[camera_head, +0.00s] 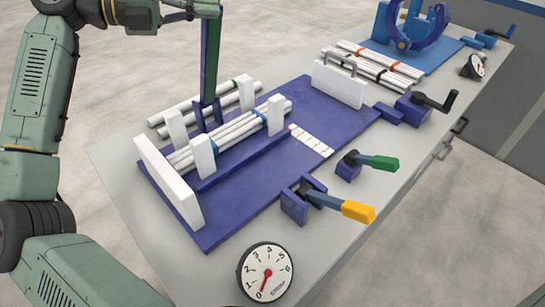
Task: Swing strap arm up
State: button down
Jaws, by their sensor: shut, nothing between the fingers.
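The strap arm (211,60) is a blue bar with a green strip. It stands nearly upright from a blue bracket at the back of the blue fixture plate (235,205). My gripper (192,10) is at the top edge, beside the strap arm's upper end. Its fingers are shut with nothing between them; whether they touch the bar I cannot tell. White pipes (225,138) lie bundled in the cradle between white uprights, with blue bands around them. The cradle is open above the pipes.
A yellow-handled lever (345,207), a green-handled lever (372,161) and a black crank (435,101) line the front. A dial (267,272) stands at the near corner. Loose pipes (170,112) lie behind the cradle. More pipes (375,65) and a blue ring fixture (415,28) are farther back.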

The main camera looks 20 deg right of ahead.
jog(key=w+a+r+n+h, duration=0.1)
jog(key=w+n, duration=0.1)
jog(key=w, duration=0.3)
jog(key=w+a+r+n+h, duration=0.1)
jog(key=w+a+r+n, duration=0.1)
jog(key=w, duration=0.3)
jog(key=shift+a+n+g+h, duration=0.3)
jog(key=shift+h, duration=0.1)
jog(key=shift+w+a, duration=0.1)
jog(key=shift+a, duration=0.05)
